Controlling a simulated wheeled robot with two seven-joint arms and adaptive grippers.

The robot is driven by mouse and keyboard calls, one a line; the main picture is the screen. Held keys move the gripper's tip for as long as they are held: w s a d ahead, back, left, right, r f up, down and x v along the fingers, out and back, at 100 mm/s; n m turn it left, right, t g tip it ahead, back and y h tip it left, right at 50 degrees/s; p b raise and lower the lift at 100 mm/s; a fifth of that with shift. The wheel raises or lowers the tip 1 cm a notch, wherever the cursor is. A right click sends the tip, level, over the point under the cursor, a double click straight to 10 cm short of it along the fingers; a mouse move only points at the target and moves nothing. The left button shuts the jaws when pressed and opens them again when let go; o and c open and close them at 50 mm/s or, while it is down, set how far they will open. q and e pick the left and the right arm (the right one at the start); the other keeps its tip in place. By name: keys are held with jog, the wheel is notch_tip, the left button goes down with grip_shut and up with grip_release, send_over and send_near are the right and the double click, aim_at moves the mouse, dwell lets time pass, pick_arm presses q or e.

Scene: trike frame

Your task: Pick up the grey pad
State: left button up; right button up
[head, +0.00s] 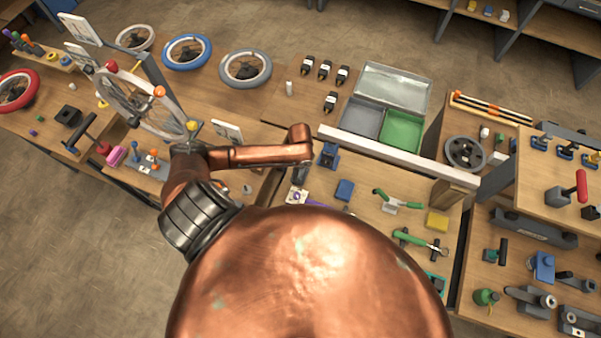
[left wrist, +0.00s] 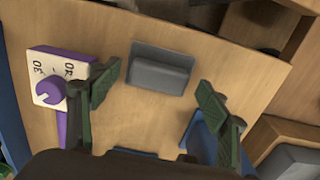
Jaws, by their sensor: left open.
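The grey pad (left wrist: 158,72) is a dark grey rectangular block lying on the wooden tabletop, in the upper middle of the left wrist view. My left gripper (left wrist: 157,90) is open, its two green-dark fingers spread wide. The pad shows between and just beyond the fingertips, with nothing held. I cannot tell the height of the fingers above the table. In the head view my copper left arm reaches over the bench, and I cannot clearly pick out the pad there. My right gripper is not in view.
A white card with a purple part (left wrist: 58,80) lies left of the pad, close to the left finger. A blue item (left wrist: 203,135) is by the right finger.

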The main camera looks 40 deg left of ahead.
pick_arm(q)
jog(key=shift+s+f, duration=0.1)
jog(key=shift+f, duration=0.6)
jog(key=c, duration=0.9)
jog(key=shift+r, duration=0.15)
jog(key=shift+a+r, duration=0.1)
jog(key=shift+r, duration=0.2)
notch_tip(320, 180, up, 2)
jog(key=shift+r, duration=0.1)
jog(key=s+d+r, duration=0.3)
jog(key=s+d+r+b, duration=0.1)
jog(key=s+d+r, duration=0.2)
jog(key=d, duration=0.1)
jog(key=s+d+r, duration=0.3)
jog(key=r, duration=0.1)
jog(key=shift+d, duration=0.35)
